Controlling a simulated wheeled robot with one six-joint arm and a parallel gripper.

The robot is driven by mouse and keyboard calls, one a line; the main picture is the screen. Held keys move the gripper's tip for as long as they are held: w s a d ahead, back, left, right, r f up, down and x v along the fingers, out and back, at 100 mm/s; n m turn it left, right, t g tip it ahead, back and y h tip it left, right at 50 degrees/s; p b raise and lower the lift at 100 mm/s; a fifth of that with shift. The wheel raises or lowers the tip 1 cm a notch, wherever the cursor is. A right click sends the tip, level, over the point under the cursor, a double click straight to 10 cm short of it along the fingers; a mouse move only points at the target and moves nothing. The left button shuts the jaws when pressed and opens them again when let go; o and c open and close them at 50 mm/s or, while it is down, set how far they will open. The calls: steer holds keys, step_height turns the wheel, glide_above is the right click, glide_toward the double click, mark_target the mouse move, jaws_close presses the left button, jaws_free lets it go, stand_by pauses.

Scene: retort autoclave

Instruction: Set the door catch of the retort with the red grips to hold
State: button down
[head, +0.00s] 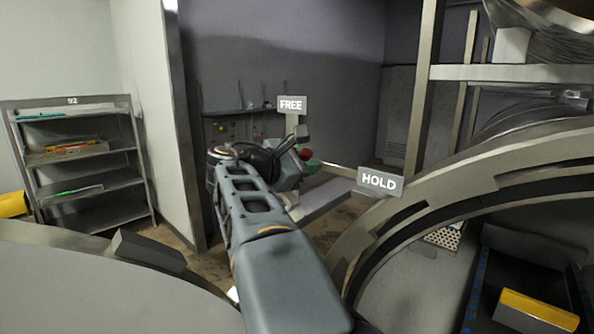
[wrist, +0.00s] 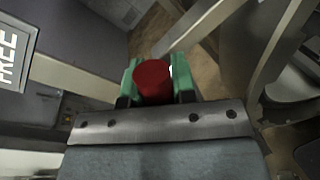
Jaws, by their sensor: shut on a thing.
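My gripper (wrist: 156,88) is shut on a red grip (wrist: 153,80), with a green finger on each side of it in the wrist view. In the head view the red grip (head: 305,154) shows as a small spot just beyond my gripper, close below the FREE sign (head: 291,105). The HOLD sign (head: 379,181) stands to the right and nearer, beside the retort's round metal rim (head: 420,190). The FREE sign also shows at the left edge of the wrist view (wrist: 14,62). My arm and gripper hide most of the catch lever.
A shelf rack (head: 75,160) marked 92 stands at the left by the wall. A grey curved door (head: 100,285) fills the lower left. The open retort with a yellow-topped block (head: 538,308) inside is at the right. Some floor shows between them.

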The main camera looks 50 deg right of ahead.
steer(key=s+f+m+t+b, duration=0.1)
steer(key=s+f+m+b, duration=0.3)
steer(key=b, duration=0.5)
step_height(320, 180, down, 2)
steer(key=shift+s+a+f+m+t+y+b, duration=0.1)
steer(key=shift+s+a+m+t+y+b, duration=0.2)
steer(key=shift+m, duration=0.7)
steer(key=shift+w+d+f, duration=0.1)
steer(key=shift+d, duration=0.05)
steer(key=c, duration=0.9)
jaws_free()
steer(key=shift+c, duration=0.2)
steer(key=v, duration=1.3)
steer(key=shift+a+b, duration=0.3)
steer(key=shift+a, duration=0.05)
